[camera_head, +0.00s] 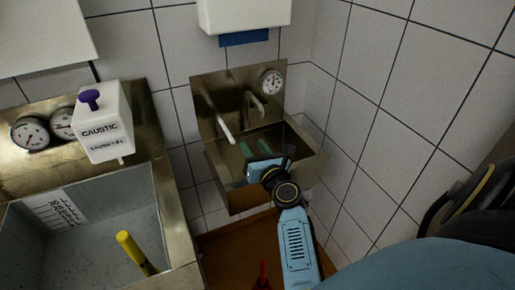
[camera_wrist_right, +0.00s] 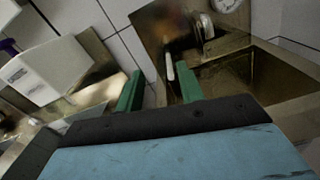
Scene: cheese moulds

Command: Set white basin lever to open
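A small metal wash basin (camera_head: 215,160) hangs on the tiled wall, with a metal back panel. A slim white lever (camera_head: 222,126) slants down from the panel on its left side. The lever also shows in the right wrist view (camera_wrist_right: 170,68), beyond my fingertips and between them in the picture. My right gripper (camera_head: 255,148) is over the basin, its green fingers spread and pointing toward the panel, just right of the lever's lower end. In the right wrist view, the gap between the fingers (camera_wrist_right: 159,84) is empty. I see no contact with the lever. My left gripper is not in view.
A pale metal spout (camera_head: 256,102) and a round gauge (camera_head: 271,82) are right of the lever. A white dispenser (camera_head: 245,14) hangs above. At left are a larger sink (camera_head: 95,232), a white CAUSTIC container (camera_head: 103,122) and a yellow rod (camera_head: 134,250). A tiled wall bounds the right.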

